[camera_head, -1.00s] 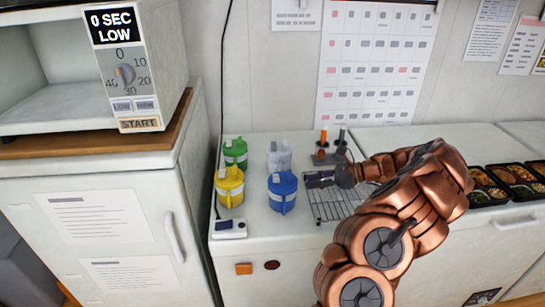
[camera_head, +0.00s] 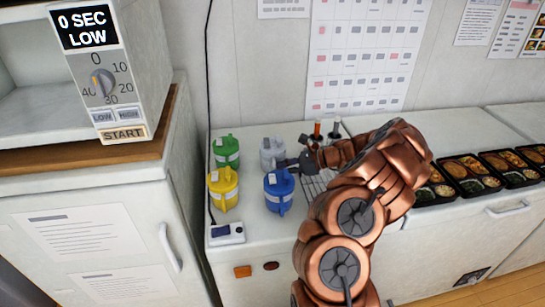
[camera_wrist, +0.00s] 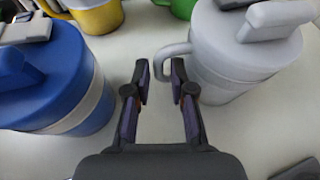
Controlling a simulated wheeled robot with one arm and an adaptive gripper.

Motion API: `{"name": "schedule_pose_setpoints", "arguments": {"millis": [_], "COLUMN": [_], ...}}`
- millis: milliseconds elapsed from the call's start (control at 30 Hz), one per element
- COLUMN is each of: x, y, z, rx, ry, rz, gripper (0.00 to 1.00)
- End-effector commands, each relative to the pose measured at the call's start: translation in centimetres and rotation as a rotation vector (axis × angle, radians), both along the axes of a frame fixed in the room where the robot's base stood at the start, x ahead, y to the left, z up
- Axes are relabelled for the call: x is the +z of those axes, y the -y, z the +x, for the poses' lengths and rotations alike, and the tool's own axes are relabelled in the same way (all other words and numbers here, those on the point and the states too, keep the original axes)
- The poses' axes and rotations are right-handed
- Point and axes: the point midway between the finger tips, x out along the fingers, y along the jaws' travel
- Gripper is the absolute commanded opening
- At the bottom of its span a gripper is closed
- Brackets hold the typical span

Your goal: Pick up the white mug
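The white mug (camera_head: 272,152) has a lid and stands upright on the white counter, behind the blue mug. In the wrist view the white mug (camera_wrist: 245,50) is at the upper right, its handle loop (camera_wrist: 172,62) facing left. My gripper (camera_wrist: 160,75) is open, with its two fingers either side of the line to that handle. The handle lies just beyond the fingertips; I cannot tell whether they touch it. In the head view my gripper (camera_head: 290,163) is beside the white mug on its right, low over the counter. Nothing shows between the fingers.
A blue mug (camera_head: 279,191) stands close in front, and left of the fingers in the wrist view. A yellow mug (camera_head: 223,188) and green mug (camera_head: 226,152) stand to the left. A wire rack (camera_head: 318,183) lies right, bento trays (camera_head: 465,170) farther right.

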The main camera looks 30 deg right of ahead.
Motion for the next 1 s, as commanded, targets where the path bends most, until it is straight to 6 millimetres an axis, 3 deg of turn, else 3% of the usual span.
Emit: {"name": "schedule_pose_setpoints", "arguments": {"millis": [133, 367, 600, 1000], "x": [-0.49, -0.83, -0.83, -0.84], "y": [-1.41, -1.60, -1.60, -1.60], "z": [1.12, 1.33, 1.31, 1.29], "rx": [0.002, 0.000, 0.000, 0.001], "ry": [-0.001, 0.000, 0.000, 0.000], "rz": [0.002, 0.000, 0.000, 0.000], "gripper": [0.23, 0.23, 0.01, 0.00]}}
